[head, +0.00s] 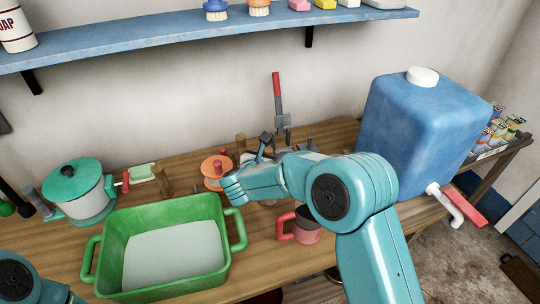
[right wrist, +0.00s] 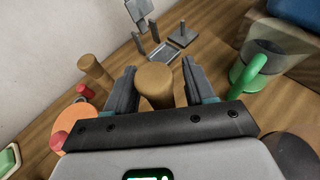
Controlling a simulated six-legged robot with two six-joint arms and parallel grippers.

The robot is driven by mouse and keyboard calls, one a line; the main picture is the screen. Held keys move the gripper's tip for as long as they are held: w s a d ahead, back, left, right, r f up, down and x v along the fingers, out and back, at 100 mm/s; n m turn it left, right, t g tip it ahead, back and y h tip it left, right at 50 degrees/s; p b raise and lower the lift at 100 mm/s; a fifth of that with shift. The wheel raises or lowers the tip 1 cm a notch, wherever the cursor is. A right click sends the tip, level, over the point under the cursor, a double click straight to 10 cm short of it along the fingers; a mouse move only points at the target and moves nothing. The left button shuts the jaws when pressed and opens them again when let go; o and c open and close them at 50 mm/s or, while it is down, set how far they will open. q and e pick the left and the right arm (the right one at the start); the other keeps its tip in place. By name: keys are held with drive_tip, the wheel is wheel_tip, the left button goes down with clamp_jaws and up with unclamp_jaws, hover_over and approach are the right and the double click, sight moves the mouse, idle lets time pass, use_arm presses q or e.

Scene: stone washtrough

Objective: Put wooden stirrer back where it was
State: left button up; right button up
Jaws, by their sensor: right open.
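My right gripper (head: 264,150) is open above the wooden table, right of an orange lidded pot (head: 215,168). In the right wrist view, a thick round-topped wooden piece (right wrist: 156,78) stands between the open fingers (right wrist: 158,66), with gaps beside it. I cannot tell whether it is the wooden stirrer or a fixed peg; its lower part is hidden by my gripper. A second wooden post (right wrist: 95,72) stands to its left; one wooden post (head: 240,144) shows behind the orange pot in the head view. My left gripper is out of view.
A green basin (head: 158,205) of pale water stands front left, a teal-lidded pot (head: 90,193) behind it. A red-handled mug (head: 306,228) is below my right arm. A big blue water container (head: 420,120) stands at right. A green-handled cup (right wrist: 252,68) shows in the wrist view.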

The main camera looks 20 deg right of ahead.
drive_tip(key=b+v, duration=0.1)
drive_tip(key=v, duration=1.1)
drive_tip(key=shift+b, duration=0.35)
drive_tip(key=shift+a, duration=0.1)
